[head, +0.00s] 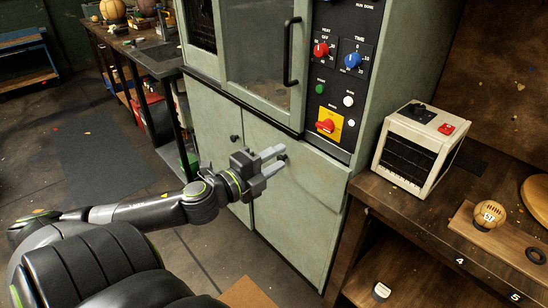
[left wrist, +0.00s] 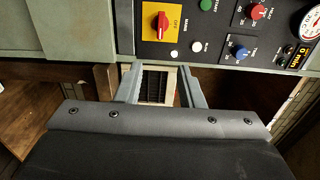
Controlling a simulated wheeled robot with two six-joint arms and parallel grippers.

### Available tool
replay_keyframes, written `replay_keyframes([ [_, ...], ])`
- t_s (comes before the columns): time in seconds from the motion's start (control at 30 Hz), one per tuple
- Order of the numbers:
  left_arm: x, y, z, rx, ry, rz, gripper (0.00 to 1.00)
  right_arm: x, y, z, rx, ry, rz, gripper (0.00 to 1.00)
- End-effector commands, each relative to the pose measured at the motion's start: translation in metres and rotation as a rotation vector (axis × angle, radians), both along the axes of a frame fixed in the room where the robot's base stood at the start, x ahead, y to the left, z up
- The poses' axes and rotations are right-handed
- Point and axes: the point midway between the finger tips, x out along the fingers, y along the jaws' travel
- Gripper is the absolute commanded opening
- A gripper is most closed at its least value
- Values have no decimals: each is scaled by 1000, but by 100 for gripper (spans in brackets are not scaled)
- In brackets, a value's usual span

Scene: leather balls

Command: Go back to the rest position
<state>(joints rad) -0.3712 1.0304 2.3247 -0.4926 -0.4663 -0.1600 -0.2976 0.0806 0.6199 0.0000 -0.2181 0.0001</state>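My left gripper (head: 275,160) is open and empty in the head view, its two grey fingers apart in front of the lower doors of a green cabinet (head: 215,135). In the left wrist view the open fingers of my left gripper (left wrist: 163,85) reach up toward the cabinet's dark control panel (left wrist: 225,30). Nothing is between the fingertips; a small cream box (left wrist: 174,82) shows in the background between them. My right gripper is in neither view.
The cabinet has a door with a black handle (head: 290,50) and a red knob on a yellow plate (head: 328,124). A wooden bench (head: 370,195) at right bears the cream box and a leather ball (head: 489,214). Another workbench (head: 122,48) stands at back left.

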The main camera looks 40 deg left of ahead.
Motion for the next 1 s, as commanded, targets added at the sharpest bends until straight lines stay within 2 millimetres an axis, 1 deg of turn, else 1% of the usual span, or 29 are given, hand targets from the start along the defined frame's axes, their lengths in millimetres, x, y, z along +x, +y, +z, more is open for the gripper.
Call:
replay_keyframes([
  [0.53,0,0,0,0,0,0,35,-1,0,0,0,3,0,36],
  [0.6,1,3,-3,-6,5,8,35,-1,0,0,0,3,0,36],
  [0.67,3,11,-11,-21,19,29,35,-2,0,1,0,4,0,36],
  [0.77,9,36,-38,-73,66,98,35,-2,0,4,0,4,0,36],
  [0.83,12,61,-69,-131,117,170,35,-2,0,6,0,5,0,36],
  [0.87,12,72,-85,-158,142,204,35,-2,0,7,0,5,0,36],
  [0.9,11,86,-107,-200,176,250,35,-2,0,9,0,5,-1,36],
  [0.97,6,106,-142,-263,227,317,35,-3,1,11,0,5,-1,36],
  [1.0,1,117,-165,-305,262,362,35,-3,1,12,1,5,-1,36],
])
